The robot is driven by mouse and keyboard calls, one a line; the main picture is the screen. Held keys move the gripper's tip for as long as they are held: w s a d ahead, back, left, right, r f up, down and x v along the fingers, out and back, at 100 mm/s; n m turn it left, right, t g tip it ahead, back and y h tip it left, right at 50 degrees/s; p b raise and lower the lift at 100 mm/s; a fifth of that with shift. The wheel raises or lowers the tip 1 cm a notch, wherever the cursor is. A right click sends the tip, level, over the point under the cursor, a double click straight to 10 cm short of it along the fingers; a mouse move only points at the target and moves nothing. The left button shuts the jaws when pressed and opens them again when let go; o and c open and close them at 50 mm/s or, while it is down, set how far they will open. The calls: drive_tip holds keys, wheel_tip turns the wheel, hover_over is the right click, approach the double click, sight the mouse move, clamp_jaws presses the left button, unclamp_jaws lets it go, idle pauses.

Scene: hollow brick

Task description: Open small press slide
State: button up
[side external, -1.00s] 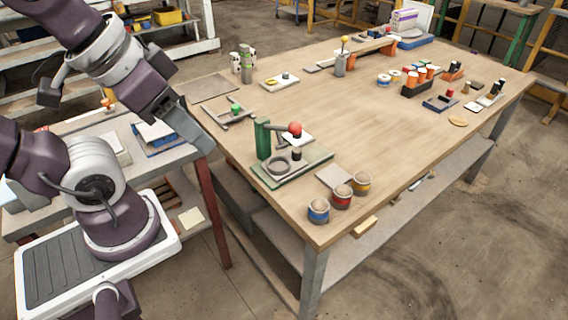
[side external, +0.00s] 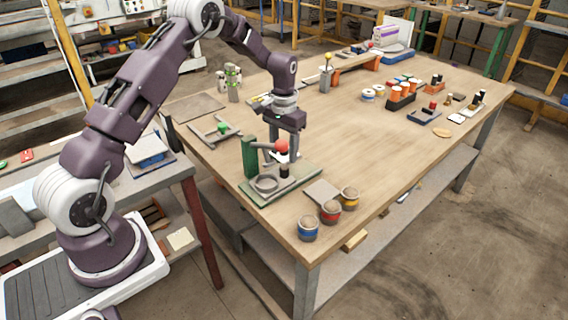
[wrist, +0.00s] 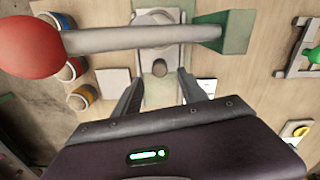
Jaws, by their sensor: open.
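The small press has a green post (side external: 250,157), a lever with a red ball (side external: 281,146) and a pale green base (side external: 305,178) with a grey ring (side external: 265,184). A small dark upright knob (side external: 284,172) stands beside the ring. In the wrist view, the lever bar (wrist: 140,39) crosses above the press, and the rounded knob (wrist: 160,68) sits on a pale strip in line with the ring. My gripper (wrist: 160,82) is open, pointing down behind the lever. Its fingers lie either side of the strip, near the knob, with no visible contact. In the side view the lever partly hides the fingertips.
Blue, red and yellow-banded pots (side external: 330,212) and a flat grey plate (side external: 322,193) stand near the front corner. A tray with a green knob (side external: 223,128) lies left of the press. Orange-topped containers (side external: 402,92) stand farther right. The table middle is clear.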

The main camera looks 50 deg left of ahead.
sight(285, 166)
wheel_tip(285, 166, down, 5)
drive_tip(key=shift+f, duration=0.1)
drive_tip(key=shift+c, duration=0.4)
clamp_jaws()
drive_tip(key=shift+w, duration=0.1)
idle(1.0)
